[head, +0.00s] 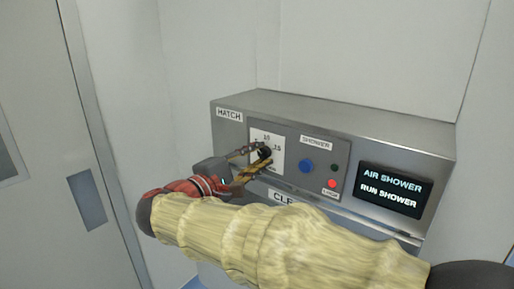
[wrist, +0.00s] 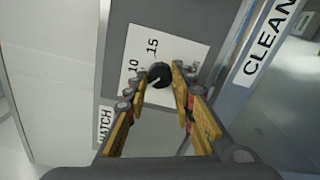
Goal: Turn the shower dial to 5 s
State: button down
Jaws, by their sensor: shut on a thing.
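The black shower dial (head: 264,151) sits on a white scale plate (head: 279,139) on the grey panel. The numbers 10 and 15 show on the plate; the 5 is not clearly readable. My gripper (head: 256,161) reaches in from the lower left and is shut on the dial. In the wrist view the dial (wrist: 160,75) is between the two yellow fingertips (wrist: 161,73). A light pointer line shows on its face, but I cannot tell exactly which mark it points at. My fingers hide part of the scale.
A black display (head: 391,189) reads AIR SHOWER, RUN SHOWER. A HATCH label (head: 229,114) is at the left. A door (head: 50,150) stands further left.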

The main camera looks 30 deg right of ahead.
jog(key=shift+n+p, duration=0.55)
jog(key=shift+n, duration=0.15)
jog(key=shift+f, duration=0.1)
jog(key=c, duration=1.6)
grip_release()
jog(key=shift+o, duration=0.5)
jog(key=v, duration=1.2)
